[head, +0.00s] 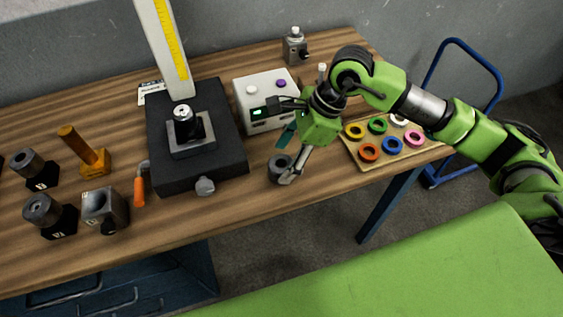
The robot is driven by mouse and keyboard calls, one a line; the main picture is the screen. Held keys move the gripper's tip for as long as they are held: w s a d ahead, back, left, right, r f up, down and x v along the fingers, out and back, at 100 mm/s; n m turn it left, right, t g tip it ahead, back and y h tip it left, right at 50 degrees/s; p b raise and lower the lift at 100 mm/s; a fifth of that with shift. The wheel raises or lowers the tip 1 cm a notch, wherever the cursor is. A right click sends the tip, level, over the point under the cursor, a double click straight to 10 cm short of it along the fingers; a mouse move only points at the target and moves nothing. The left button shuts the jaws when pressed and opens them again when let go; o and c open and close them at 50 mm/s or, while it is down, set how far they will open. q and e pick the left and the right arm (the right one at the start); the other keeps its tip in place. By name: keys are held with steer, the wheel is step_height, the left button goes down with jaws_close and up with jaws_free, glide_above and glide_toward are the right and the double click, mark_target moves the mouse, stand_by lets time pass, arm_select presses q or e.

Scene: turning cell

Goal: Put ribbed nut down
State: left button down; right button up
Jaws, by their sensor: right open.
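A dark grey ring-shaped part (277,168), which looks like the ribbed nut, rests on the wooden table near its front edge. Its ribs are too small to make out. My right gripper (289,178) reaches down to it from the upper right. The fingers are open and one lies over the nut's right side. I cannot tell whether they touch it. Part of the nut is hidden behind the fingers. My left gripper is not in view.
A black gauge stand (160,167) with an upright scale stands left of the nut. Behind is a white box (255,88) with a green display. A tray (385,163) of coloured rings lies right. Dark cylinders and an orange-handled tool (139,190) stand left.

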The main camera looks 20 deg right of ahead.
steer(key=b+v, duration=0.1)
steer(key=v, duration=0.8)
steer(key=shift+r, duration=0.15)
steer(key=shift+s+d, duration=0.15)
